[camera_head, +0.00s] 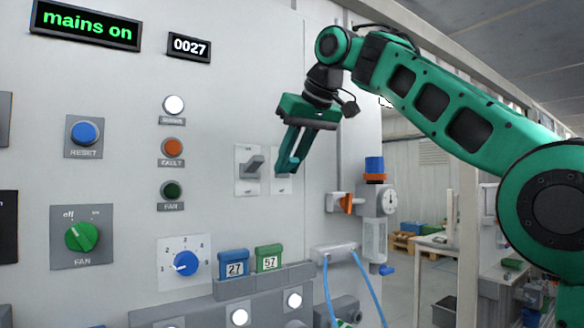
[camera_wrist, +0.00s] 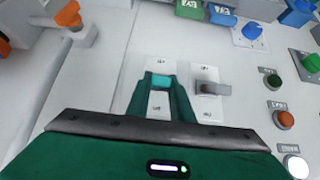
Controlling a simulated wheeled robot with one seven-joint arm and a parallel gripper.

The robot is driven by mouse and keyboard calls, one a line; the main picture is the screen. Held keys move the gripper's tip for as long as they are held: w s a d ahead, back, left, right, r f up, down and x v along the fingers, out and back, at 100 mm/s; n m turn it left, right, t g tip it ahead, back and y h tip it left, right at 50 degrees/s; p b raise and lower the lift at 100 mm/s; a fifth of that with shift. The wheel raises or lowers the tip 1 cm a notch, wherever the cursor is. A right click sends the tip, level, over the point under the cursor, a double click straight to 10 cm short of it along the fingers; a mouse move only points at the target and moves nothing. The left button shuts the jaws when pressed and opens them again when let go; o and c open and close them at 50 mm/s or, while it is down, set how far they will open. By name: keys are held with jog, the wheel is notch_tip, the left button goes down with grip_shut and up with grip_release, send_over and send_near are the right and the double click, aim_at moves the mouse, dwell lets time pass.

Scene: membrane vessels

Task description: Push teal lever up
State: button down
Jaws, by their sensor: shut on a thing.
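The teal lever (camera_wrist: 160,82) shows in the wrist view on a white switch plate (camera_wrist: 158,102). My gripper (camera_wrist: 161,84) is shut on it, with one finger on each side. In the head view my gripper (camera_head: 287,168) reaches down to the right-hand switch plate (camera_head: 281,186), and its fingers hide the lever there. I cannot tell clearly whether the lever is up or down. A grey lever (camera_head: 253,165) on its own plate stands just left of my gripper; in the wrist view it is to the right of the fingers (camera_wrist: 212,87).
Right of the switches are an orange-handled valve (camera_head: 345,203) and a gauge unit (camera_head: 378,201). Below are a blue tag block (camera_head: 233,264), a green tag block (camera_head: 269,258) and blue hoses (camera_head: 331,285). A display (camera_head: 86,25) reads "mains on".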

jog(key=shift+w+d+r, duration=0.1)
jog(key=shift+w+d, duration=0.05)
jog(key=shift+d, duration=0.1)
jog(key=c, duration=1.6)
grip_release()
jog(key=shift+o, duration=0.2)
jog(key=v, duration=0.7)
jog(key=shift+d+r, duration=0.1)
